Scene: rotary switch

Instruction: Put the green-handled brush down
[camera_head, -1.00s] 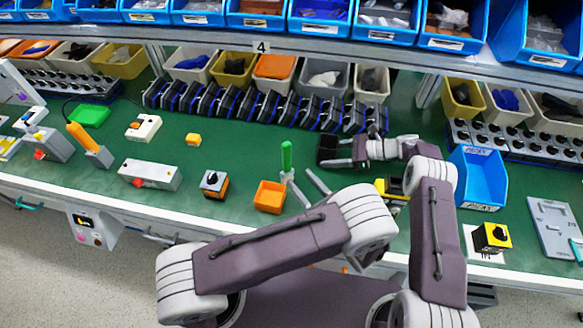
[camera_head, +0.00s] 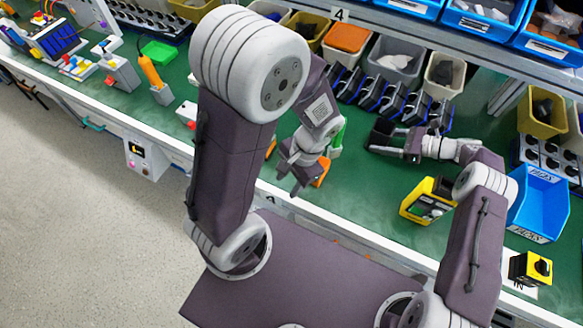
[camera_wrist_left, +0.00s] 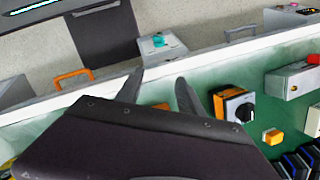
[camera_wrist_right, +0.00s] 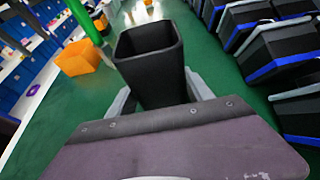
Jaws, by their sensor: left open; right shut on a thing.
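The green-handled brush shows only in part in the head view, its green handle (camera_head: 338,136) upright behind my left wrist; its lower end is hidden. The green handle also shows at the upper left of the right wrist view (camera_wrist_right: 84,20), beside an orange bin (camera_wrist_right: 80,57). My left gripper (camera_head: 289,183) is open and empty near the table's front edge, in front of the orange bin (camera_head: 323,172). Its two separated fingers show in the left wrist view (camera_wrist_left: 160,85) with nothing between them. My right gripper (camera_head: 384,143) is shut on a black cup (camera_wrist_right: 150,60), held with its opening upward.
A black and yellow box (camera_head: 428,200) and a blue bin (camera_head: 540,203) stand right of my right gripper. A row of black and blue holders (camera_head: 395,100) runs behind. A rotary switch (camera_wrist_left: 234,104) and a yellow block (camera_wrist_left: 273,137) sit near the left gripper.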

